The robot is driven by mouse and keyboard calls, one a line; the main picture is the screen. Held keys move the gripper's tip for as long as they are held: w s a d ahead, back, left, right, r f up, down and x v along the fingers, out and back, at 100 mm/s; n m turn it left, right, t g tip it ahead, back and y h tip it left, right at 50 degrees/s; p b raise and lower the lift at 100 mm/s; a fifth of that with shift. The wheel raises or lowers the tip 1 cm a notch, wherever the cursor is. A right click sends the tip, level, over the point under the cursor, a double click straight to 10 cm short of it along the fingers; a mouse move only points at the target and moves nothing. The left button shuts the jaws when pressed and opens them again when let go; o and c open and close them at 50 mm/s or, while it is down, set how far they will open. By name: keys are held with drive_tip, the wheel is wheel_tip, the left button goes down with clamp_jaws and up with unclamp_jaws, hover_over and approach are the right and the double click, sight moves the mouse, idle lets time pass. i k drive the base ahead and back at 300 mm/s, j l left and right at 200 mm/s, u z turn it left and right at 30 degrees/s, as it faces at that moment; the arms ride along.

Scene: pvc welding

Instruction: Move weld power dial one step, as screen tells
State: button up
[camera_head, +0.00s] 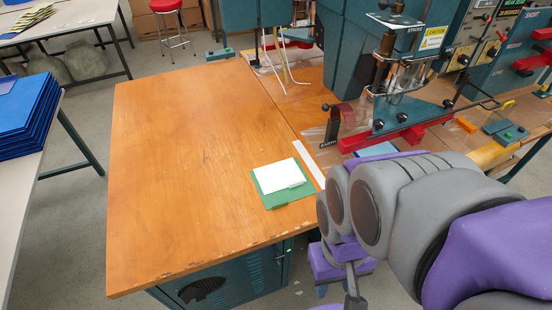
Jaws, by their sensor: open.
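No weld power dial can be made out with certainty. The welding machine (345,45) is a teal unit at the top right, with a press head over the table. I see no lit screen. My grey and purple arm fills the lower right. My gripper (336,288) appears low at its near end, beside the table's front right corner, partly hidden by the arm. Its fingers look apart and empty, away from the machine.
A wooden table (185,160) takes up the middle and is mostly clear. A white card on a green sheet (281,197) lies near its right edge. A teal cabinet (230,280) is underneath. A blue stack (25,115) is at left, a red stool (166,6) behind.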

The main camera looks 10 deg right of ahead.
sight(492, 53)
drive_tip(key=k+l+z, duration=0.2)
drive_tip(key=l+z, duration=0.15)
drive_tip(key=k+l+z, duration=0.1)
drive_tip(key=l+z, duration=0.3)
drive_tip(key=l, duration=0.2)
drive_tip(key=l+z, duration=0.35)
drive_tip(key=l, duration=0.15)
drive_tip(key=k, duration=0.05)
